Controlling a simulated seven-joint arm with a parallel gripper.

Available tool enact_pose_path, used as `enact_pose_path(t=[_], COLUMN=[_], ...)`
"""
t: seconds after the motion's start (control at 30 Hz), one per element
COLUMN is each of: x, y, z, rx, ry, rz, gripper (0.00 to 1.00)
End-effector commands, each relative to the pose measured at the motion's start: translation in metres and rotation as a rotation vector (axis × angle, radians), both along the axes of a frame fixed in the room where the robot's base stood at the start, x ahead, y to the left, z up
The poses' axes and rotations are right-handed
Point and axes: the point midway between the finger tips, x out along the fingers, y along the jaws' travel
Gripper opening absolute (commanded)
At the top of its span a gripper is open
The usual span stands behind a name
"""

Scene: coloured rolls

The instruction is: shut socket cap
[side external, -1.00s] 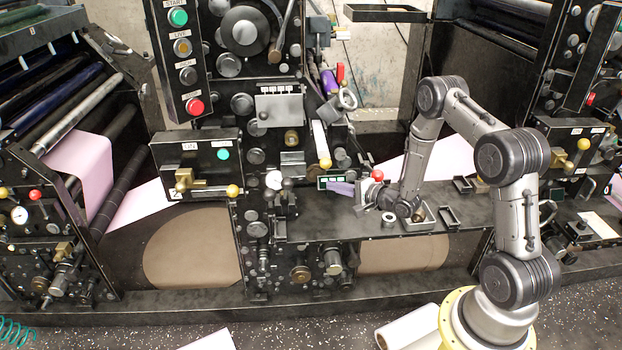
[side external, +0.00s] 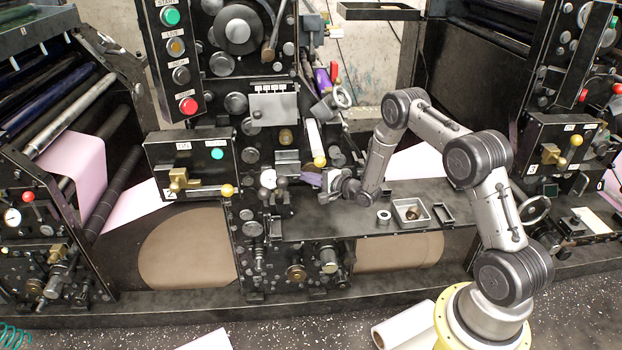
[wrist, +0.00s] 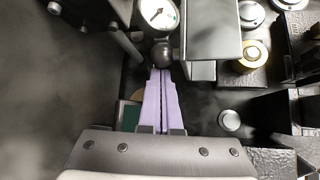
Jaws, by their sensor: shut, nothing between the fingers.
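My gripper (side external: 300,182) is at the machine's central front face, its two pale purple fingers pressed together and empty. In the wrist view the closed fingertips (wrist: 160,72) point at a dark ball knob (wrist: 162,52) just below a white dial gauge (wrist: 159,12). Whether the fingertips touch the knob I cannot tell. A grey plate-like block (wrist: 213,30) is right of the knob; it seems to match the grey block (side external: 287,160) in the side view. I cannot tell for sure which part is the socket cap, nor whether it is open or shut.
A brass fitting (wrist: 252,55) stands to the right in the wrist view. A yellow-tipped white lever (side external: 315,145) stands close above my gripper. A metal ring (side external: 384,216) and a square tray (side external: 411,213) rest on the dark shelf (side external: 335,222), whose front is mostly clear.

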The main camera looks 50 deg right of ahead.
Motion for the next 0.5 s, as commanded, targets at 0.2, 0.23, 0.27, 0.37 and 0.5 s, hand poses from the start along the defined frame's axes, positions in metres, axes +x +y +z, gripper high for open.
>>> enact_pose_path(t=[0.2, 0.23, 0.27, 0.37, 0.5], x=[0.0001, 0.0001, 0.0000, -0.0002, -0.0013], y=[0.0002, 0.0002, 0.0002, 0.0004, 0.0016], z=[-0.0001, -0.0001, 0.0000, 0.0005, 0.0029], rx=[0.000, 0.000, 0.000, 0.006, 0.039], ry=[0.000, 0.001, 0.001, 0.008, 0.040], rz=[0.000, 0.000, 0.000, 0.000, 0.001], gripper=[0.00, 0.00, 0.00, 0.00, 0.00])
